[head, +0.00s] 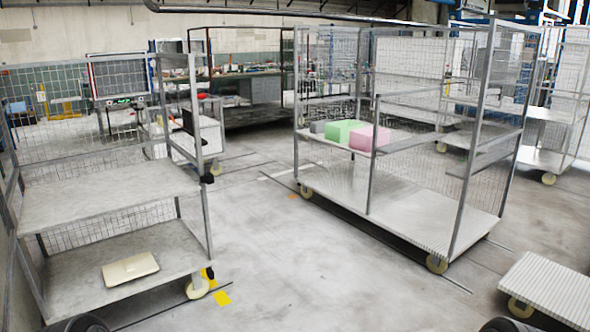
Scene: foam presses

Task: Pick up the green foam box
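The green foam box (342,131) sits on the upper shelf of the wire-mesh cart (374,198) at the centre right. A pink foam box (369,138) is in front of it to the right and hides part of it. A grey box (318,127) is just to its left. Neither of my grippers can be seen in the head view. Dark rounded shapes at the bottom edge are too cut off to identify.
A second cart (112,194) stands at the left, with a flat beige item (130,268) on its lower shelf. A low trolley (555,287) is at the lower right. Open floor (290,265) lies between the carts. Workbenches are at the back.

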